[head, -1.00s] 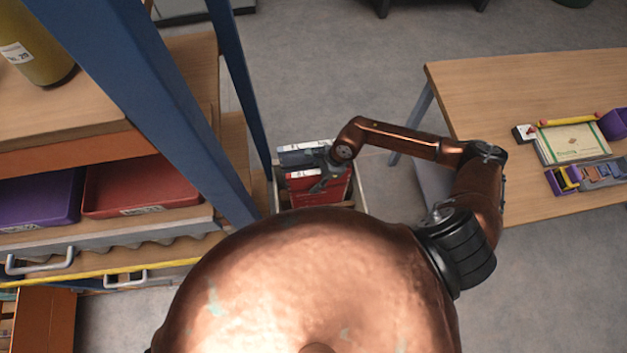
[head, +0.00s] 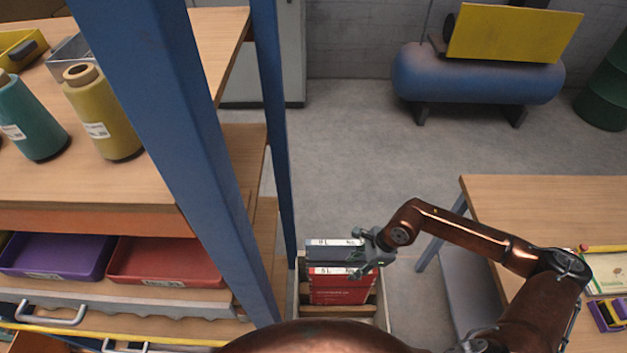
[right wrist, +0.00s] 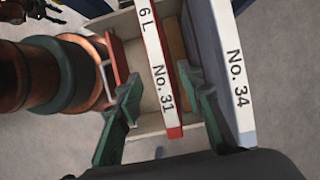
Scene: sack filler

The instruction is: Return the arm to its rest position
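My right gripper (head: 366,262) is at the right end of the binder tops in the head view. In the right wrist view its two fingers (right wrist: 160,100) stand apart, with clear gaps beside a red binder (right wrist: 158,60) marked No. 31 that shows between them. The gripper looks open and empty. The red binder (head: 340,290) and a dark blue binder (head: 334,256) stand upright in a pale crate (head: 372,312). The blue one, marked No. 34, also shows in the wrist view (right wrist: 232,70). My left gripper does not show.
A blue rack post (head: 185,150) and shelves with a red tray (head: 170,262) and purple tray (head: 55,256) stand left of the crate. A wooden table (head: 545,215) stands right. A blue tank (head: 478,78) is at the back. Open floor lies between.

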